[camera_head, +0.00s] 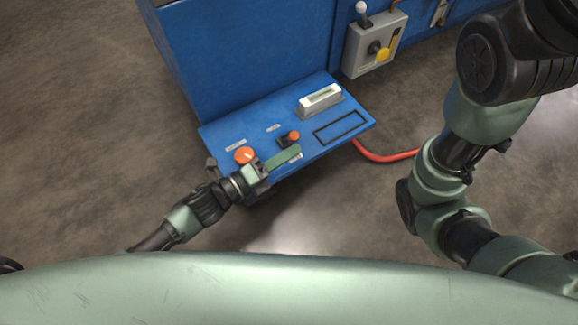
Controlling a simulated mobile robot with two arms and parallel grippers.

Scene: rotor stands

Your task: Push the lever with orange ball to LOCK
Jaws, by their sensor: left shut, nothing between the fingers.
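A short lever with a small orange ball (294,135) stands on the sloping blue panel (225,132), near its middle. The ball is beside a dark lever part. My left gripper (295,152) is shut and empty. Its green fingers lie low over the panel's front part, just in front of the lever. I cannot tell whether they touch it. Small white labels are on the panel, one behind the lever (273,128) and one by my fingertips; their words are too small to read. My right gripper is out of the picture; only my right arm shows.
A larger orange round knob (243,155) is close to my left wrist. A white display block (320,98) and a black rectangular outline (340,127) are to the right. A grey switch box (368,45) hangs behind. A red hose (385,156) runs along the floor.

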